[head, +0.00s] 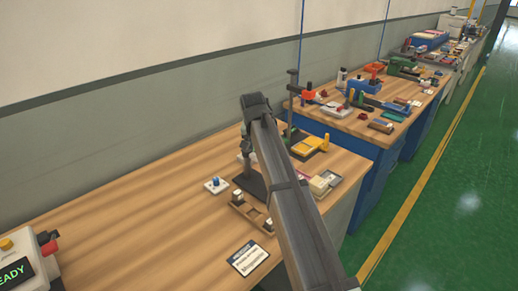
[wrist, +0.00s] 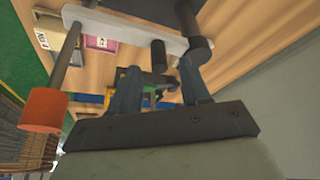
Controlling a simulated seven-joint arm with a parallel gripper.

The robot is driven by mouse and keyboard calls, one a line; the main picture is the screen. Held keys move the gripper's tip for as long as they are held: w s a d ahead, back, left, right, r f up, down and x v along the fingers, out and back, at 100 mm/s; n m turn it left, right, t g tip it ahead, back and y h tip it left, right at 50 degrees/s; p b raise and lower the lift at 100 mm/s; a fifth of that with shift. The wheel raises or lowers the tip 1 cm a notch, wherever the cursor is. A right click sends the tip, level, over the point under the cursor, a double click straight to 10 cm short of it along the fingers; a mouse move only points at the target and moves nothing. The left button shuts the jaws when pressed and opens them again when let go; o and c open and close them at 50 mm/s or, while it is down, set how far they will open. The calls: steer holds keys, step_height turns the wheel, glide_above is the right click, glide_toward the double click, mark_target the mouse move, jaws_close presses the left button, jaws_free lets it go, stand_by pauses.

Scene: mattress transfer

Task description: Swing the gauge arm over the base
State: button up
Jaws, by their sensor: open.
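In the wrist view my gripper (wrist: 158,74) is open, its two dark fingers apart with no object clearly held between them. A pale grey bar (wrist: 120,27), which looks like the gauge arm, crosses beyond the fingertips. It carries short dark cylinders at its right end and a dark rod with an orange knob (wrist: 42,110) at its left. The knob is left of and apart from the fingers. In the head view a dark plate (head: 249,184), probably the base, lies on the bench; my arm partly hides this area, and contact at the fingertips cannot be told.
A wooden tray (head: 248,214) with small metal parts sits in front of the plate. A blue-knobbed block (head: 216,185) is to its left, a printed card (head: 248,258) nearer. Yellow and dark tools (head: 312,144) stand behind. The left bench top (head: 130,215) is largely clear.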

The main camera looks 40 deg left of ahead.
steer(key=v, duration=1.1)
steer(key=shift+f, duration=0.15)
